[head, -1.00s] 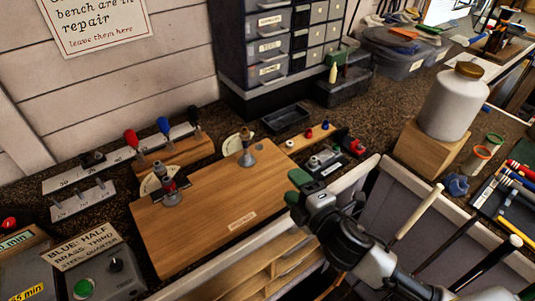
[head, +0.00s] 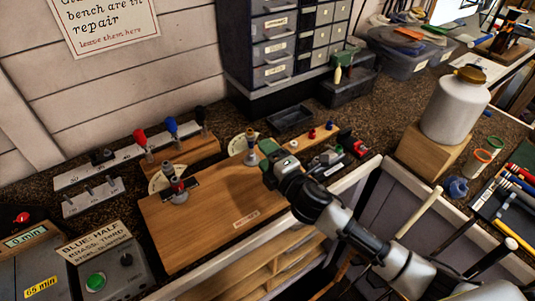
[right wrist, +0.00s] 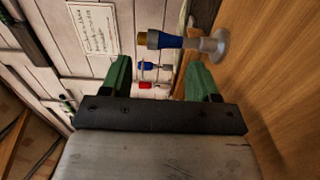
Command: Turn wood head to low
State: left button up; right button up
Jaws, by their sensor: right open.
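Two small posts stand on a wooden board (head: 210,215). The near left post (head: 178,190) has a grey flared foot and a red collar. The far post (head: 251,150) has a blue collar and a brass cap. Each has a pale half-round dial plate behind it. No label shows which is the wood head. My right gripper (head: 271,171), with green fingers, is open and empty, just right of the far post and apart from it. In the right wrist view the blue-collared post (right wrist: 182,41) lies ahead of the open fingers. My left gripper is out of view.
Red, blue and black-topped pegs (head: 171,128) stand behind the board. A control box (head: 112,272) with a green button is at front left. Small coloured parts (head: 318,131) and a black tray (head: 290,117) lie behind my gripper. A white jar (head: 455,105) stands right.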

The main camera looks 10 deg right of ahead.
grip_shut()
dwell(0.3)
